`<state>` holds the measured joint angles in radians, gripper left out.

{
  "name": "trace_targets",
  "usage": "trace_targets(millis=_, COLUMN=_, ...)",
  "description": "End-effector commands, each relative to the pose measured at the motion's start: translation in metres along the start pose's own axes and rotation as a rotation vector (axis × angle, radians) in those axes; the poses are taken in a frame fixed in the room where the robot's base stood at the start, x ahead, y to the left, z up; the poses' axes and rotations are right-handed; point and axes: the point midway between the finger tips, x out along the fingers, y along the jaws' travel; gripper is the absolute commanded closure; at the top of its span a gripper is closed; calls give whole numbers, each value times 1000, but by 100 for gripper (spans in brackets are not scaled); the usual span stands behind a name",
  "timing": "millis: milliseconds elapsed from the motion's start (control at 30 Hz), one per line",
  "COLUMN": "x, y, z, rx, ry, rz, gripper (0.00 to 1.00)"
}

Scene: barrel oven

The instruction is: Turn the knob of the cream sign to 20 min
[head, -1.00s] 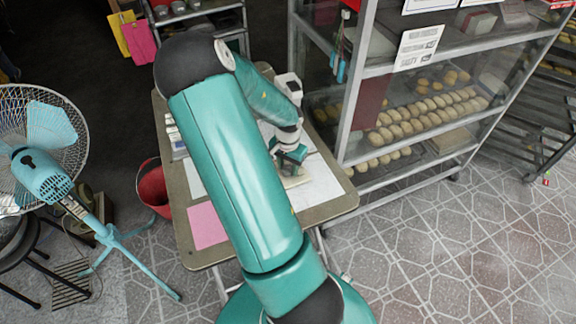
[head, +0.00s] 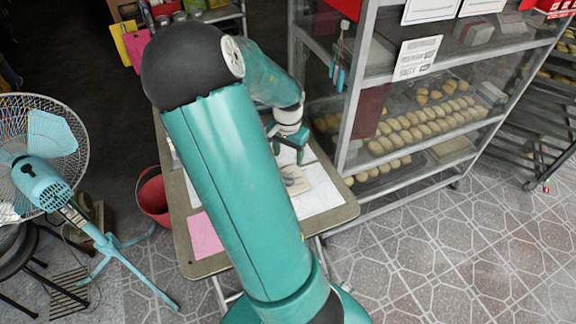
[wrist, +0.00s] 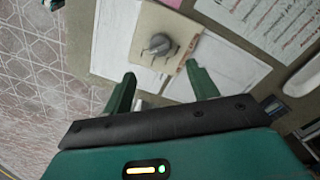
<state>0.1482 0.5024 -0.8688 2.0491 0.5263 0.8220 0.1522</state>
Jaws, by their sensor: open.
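The cream sign (wrist: 143,53) lies on the table, a pale square plate with a grey knob (wrist: 159,44) near its middle and small dark marks beside the knob. The marks are too small to read. In the head view the sign (head: 299,184) shows partly, just beyond my arm. My gripper (wrist: 164,84) is open and empty, its two green fingers apart. In the wrist view the knob lies beyond the fingertips, between their lines and not touched. In the head view my gripper (head: 289,157) is above the table, behind the sign.
The table (head: 335,211) also holds white papers (head: 324,197) and a pink sheet (head: 205,235). A glass-sided rack of buns (head: 408,130) stands close on the right. A blue fan (head: 42,165) and a red bucket (head: 153,196) are on the left.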

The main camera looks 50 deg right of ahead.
Motion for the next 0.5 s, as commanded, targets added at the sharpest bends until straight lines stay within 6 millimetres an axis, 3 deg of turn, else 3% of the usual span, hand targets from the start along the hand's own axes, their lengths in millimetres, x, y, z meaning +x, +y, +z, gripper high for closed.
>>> trace_targets(millis=200, x=-30, y=0, z=0, rx=0, ry=0, rz=-2, gripper=41)
trace_targets(millis=500, x=-35, y=0, z=0, rx=1, ry=-1, rz=1, gripper=41)
